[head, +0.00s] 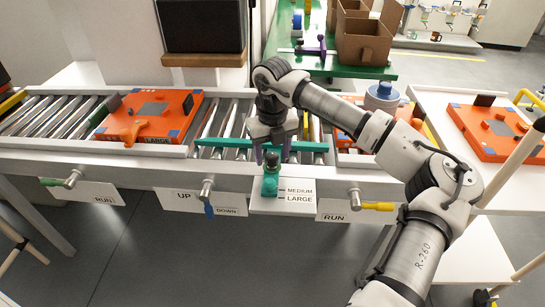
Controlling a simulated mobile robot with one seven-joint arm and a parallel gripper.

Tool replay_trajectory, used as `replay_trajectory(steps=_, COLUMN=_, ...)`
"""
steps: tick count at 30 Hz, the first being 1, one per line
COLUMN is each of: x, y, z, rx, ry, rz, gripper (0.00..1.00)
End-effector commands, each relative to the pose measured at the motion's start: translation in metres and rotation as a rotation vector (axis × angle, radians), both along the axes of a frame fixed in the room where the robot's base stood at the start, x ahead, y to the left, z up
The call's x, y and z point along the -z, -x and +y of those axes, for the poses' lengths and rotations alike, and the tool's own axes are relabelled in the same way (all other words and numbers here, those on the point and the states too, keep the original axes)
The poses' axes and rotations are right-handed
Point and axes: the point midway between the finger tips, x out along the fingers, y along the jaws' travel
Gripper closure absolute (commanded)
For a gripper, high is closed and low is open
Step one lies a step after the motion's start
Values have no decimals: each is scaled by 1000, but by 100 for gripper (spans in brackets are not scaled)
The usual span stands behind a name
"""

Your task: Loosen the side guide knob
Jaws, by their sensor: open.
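The side guide knob is the green knob (270,183) on the front rail, beside a white label reading MEDIUM and LARGE (298,195). Its dark top stands upright. Behind it, the green side guide bar (225,143) runs across the conveyor. My gripper (272,156) points down at the knob's top, with its purple-tipped fingers apart, one to each side. The fingers look empty. I cannot tell whether they touch the knob.
Left on the rollers is an orange plate (180,106) marked LARGE. Levers labelled RUN (72,180), UP/DOWN (207,192) and RUN (372,206) line the front rail. A dark press head (203,28) hangs behind. Another orange plate (490,125) lies right.

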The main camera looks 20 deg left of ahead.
Motion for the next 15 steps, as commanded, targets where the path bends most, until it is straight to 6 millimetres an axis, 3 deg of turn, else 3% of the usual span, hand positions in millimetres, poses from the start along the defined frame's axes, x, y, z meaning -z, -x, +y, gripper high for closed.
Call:
replay_trajectory(steps=6, x=18, y=0, z=0, rx=-1, ry=-1, rz=1, gripper=45)
replay_trajectory(steps=15, x=20, y=0, z=0, rx=-1, ry=-1, rz=-1, gripper=45)
